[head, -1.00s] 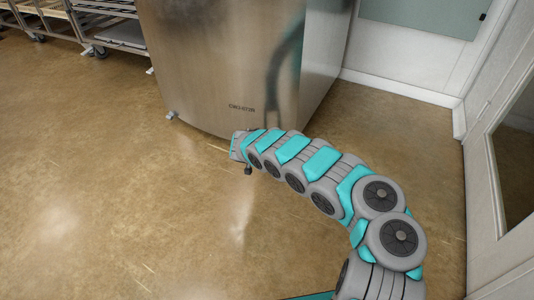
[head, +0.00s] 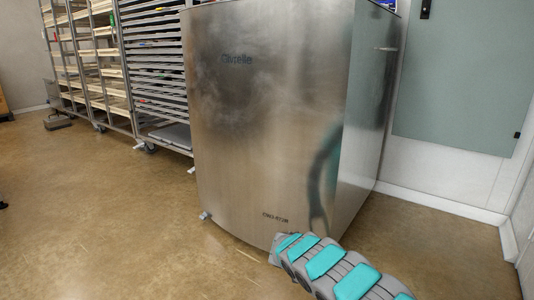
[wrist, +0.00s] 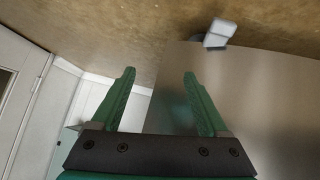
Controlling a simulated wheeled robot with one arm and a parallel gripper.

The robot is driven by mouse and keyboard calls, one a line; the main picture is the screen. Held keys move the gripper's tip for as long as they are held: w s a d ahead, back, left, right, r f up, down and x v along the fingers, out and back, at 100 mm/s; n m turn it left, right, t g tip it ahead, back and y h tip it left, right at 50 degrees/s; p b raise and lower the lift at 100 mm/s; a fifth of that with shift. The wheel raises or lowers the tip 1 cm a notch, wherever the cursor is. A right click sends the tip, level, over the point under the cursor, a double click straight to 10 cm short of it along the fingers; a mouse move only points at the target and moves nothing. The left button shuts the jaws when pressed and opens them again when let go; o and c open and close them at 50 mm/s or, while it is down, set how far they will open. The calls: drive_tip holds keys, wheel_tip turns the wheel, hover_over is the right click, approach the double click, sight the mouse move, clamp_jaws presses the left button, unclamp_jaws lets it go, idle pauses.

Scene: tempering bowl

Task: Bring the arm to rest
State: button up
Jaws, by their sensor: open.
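My gripper (wrist: 158,98) is open in the wrist view, its two green fingers apart with nothing between them. A steel cabinet face (wrist: 255,100) fills the right side behind the fingers. In the head view my grey and teal arm reaches up from the lower right, in front of the large steel cabinet (head: 265,120). The arm's far end is by the cabinet's lower front edge; the fingers cannot be made out there. I cannot tell whether it touches the cabinet.
Wheeled tray racks (head: 157,70) and shelving with boards (head: 100,60) stand left of the cabinet. A grey-green door panel (head: 460,75) is on the right wall. The brown floor (head: 110,220) is clear at the left front.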

drive_tip(key=s+d+r+m+g+h, duration=0.1)
drive_tip(key=s+d+r+g+h, duration=0.1)
drive_tip(key=s+d+r, duration=0.65)
drive_tip(key=s+d+r+g+h, duration=0.2)
drive_tip(key=s+d+r, duration=0.3)
drive_tip(key=d+r, duration=0.65)
drive_tip(key=s+a+r+g+y, duration=0.1)
drive_tip(key=s+r+g, duration=0.1)
drive_tip(key=s+r, duration=0.65)
drive_tip(key=s+a+r+g+y, duration=0.1)
drive_tip(key=s+a+r+y, duration=0.15)
drive_tip(key=s, duration=0.55)
drive_tip(key=s+a+r+g+y, duration=0.1)
drive_tip(key=s+a, duration=0.2)
drive_tip(key=s, duration=0.4)
drive_tip(key=s+a+f+n+y, duration=0.2)
drive_tip(key=s+a+n+y, duration=0.15)
drive_tip(key=s+a, duration=0.7)
drive_tip(key=s+a+f+n+y, duration=0.25)
drive_tip(key=s+a+n, duration=0.4)
drive_tip(key=s, duration=0.65)
wheel_tip(320, 180, up, 14)
drive_tip(key=a+m+p, duration=0.1)
drive_tip(key=m+p, duration=0.1)
drive_tip(key=p, duration=1.1)
drive_tip(key=shift+w+a+r+y+p, duration=0.15)
drive_tip(key=shift+w+a+y+p, duration=0.1)
drive_tip(key=shift+w+y+p, duration=0.1)
